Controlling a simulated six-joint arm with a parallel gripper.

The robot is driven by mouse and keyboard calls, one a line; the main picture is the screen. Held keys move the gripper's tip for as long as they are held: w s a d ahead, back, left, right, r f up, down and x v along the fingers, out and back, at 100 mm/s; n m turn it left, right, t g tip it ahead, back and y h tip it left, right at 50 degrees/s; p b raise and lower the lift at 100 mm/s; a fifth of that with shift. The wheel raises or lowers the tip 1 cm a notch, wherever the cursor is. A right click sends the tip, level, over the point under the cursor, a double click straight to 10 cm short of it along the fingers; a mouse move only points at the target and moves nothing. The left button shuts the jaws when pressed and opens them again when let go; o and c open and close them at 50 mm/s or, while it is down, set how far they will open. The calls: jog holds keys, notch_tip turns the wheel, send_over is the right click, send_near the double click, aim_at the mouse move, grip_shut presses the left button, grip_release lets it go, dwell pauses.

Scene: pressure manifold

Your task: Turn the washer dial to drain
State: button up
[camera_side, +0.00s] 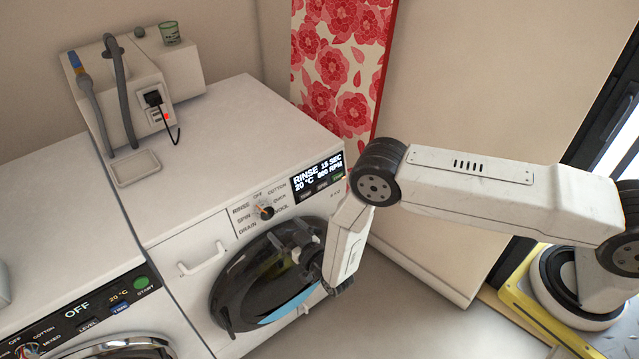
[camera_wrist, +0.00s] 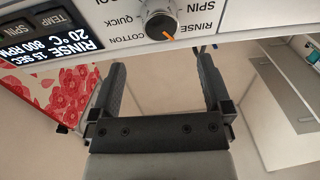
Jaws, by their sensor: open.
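The washer dial (camera_side: 265,211) is a dark round knob on the white washer's front panel, ringed by labels including OFF, COTTON, RINSE, SPIN and DRAIN. Its orange mark points up and left, towards the RINSE side. The display (camera_side: 318,175) reads RINSE, 15 SEC, 20 °C, 800 RPM. In the wrist view the dial (camera_wrist: 160,20) appears upside down at the top, just beyond the fingertips. My gripper (camera_wrist: 162,68) is open and empty, its two fingers apart and not touching the dial. In the side view my gripper (camera_side: 284,246) is in front of the door, below the dial.
The dark round door (camera_side: 240,290) lies below the panel, with a drawer handle (camera_side: 203,259) at left. A second washer (camera_side: 90,310) stands at the left, its display reading OFF. A red floral panel (camera_side: 340,70) stands behind.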

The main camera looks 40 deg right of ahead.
aim_at(268, 213)
jog(key=shift+w+a, duration=0.15)
jog(key=shift+w, duration=3.65)
jog(key=c, duration=1.2)
jog(key=shift+c, duration=0.2)
